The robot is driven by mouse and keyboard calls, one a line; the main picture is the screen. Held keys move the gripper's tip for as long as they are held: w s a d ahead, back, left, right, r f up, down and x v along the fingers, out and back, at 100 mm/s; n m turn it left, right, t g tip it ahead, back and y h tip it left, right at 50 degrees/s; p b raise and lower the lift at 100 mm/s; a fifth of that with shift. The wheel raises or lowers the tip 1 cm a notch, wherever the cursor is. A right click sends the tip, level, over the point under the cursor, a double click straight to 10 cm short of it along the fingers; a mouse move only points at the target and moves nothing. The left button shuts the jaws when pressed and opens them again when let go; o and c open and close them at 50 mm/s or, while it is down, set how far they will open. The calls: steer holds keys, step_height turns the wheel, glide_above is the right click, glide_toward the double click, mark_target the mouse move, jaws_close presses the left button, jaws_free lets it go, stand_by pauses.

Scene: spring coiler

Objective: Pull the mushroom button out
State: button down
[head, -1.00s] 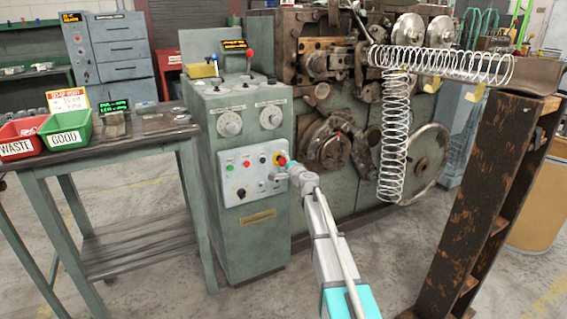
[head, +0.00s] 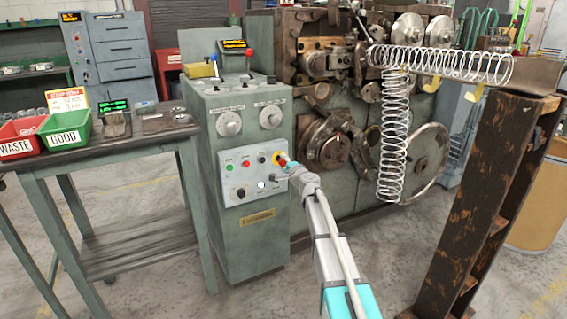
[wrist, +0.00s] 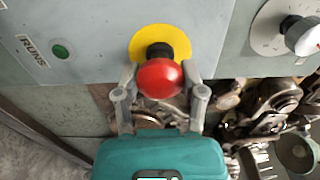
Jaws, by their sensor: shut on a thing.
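The red mushroom button (wrist: 160,79) stands on a dark stem in front of a yellow round plate (wrist: 147,39) in the wrist view. It is on the control panel of the grey-green cabinet. My gripper (wrist: 160,76) has one finger on each side of the button and is shut on it. In the head view my gripper (head: 285,162) reaches the panel at the yellow plate (head: 277,158). The button itself is mostly hidden there behind the gripper.
The panel (head: 241,178) carries a green button (wrist: 60,51), other small buttons and a knob. A dial with a white knob (wrist: 303,37) is near the gripper. Coiler machinery (head: 330,143) is to the right. A table with red and green bins (head: 65,130) stands left.

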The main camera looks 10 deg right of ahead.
steer(key=shift+s, duration=0.15)
steer(key=shift+c, duration=0.8)
jaws_free()
steer(key=v, duration=1.2)
